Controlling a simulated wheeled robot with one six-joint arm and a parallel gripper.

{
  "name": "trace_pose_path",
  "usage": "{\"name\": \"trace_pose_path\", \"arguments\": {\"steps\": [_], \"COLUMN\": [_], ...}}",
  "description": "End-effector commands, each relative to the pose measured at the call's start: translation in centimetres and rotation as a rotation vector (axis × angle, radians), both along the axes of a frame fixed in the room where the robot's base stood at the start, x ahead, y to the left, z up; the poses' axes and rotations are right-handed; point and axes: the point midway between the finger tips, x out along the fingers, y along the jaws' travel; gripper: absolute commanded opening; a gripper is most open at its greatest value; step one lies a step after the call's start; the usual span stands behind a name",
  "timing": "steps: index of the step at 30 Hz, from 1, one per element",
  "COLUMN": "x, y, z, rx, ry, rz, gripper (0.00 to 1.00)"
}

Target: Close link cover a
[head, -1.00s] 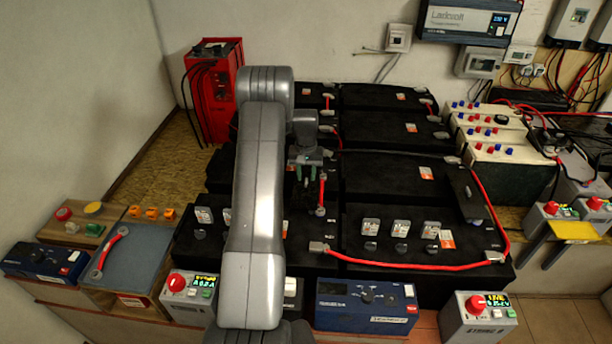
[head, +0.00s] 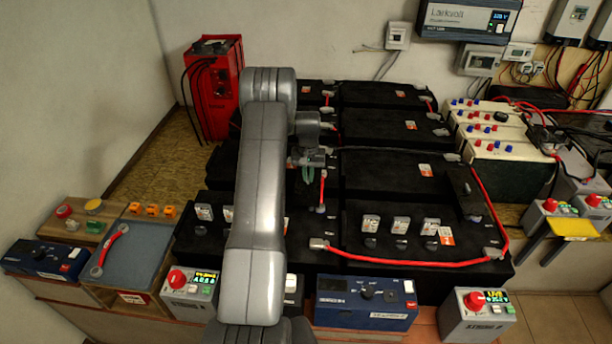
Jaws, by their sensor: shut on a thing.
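My gripper (head: 308,178) points down over the black batteries, just right of my forearm, with its fingers close together. It is shut on a dark part taken as link cover a, whose outline is lost against the black batteries and behind my fingers. A short red link (head: 322,191) with grey ends lies just right of the fingertips. My arm hides the batteries to the left. Another dark flap (head: 464,187) stands tilted near the right end of the battery rows.
A long red cable (head: 410,264) runs along the front batteries. Several upright labelled caps (head: 401,228) stand there. A blue instrument (head: 365,303) and a grey box with a red knob (head: 477,312) stand in front. A loose red link lies on a grey-blue mat (head: 140,262) at left.

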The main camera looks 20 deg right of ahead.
Motion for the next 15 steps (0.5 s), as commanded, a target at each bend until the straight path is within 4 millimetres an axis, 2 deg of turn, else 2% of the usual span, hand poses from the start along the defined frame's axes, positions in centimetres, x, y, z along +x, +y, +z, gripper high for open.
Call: {"name": "trace_pose_path", "arguments": {"steps": [1, 5, 13, 14, 15], "x": [-0.4, -1.2, -1.3, -1.3, -1.3], "y": [-0.9, -2.5, -2.8, -2.8, -2.8], "z": [-0.2, -0.2, 0.1, 0.1, 0.1], "rx": [-0.002, -0.002, -0.003, -0.003, -0.003], "ry": [-0.002, -0.001, 0.000, 0.000, 0.000], "rz": [-0.005, -0.004, -0.002, -0.002, -0.002], "gripper": [0.00, 0.00, 0.00, 0.15, 0.23]}}
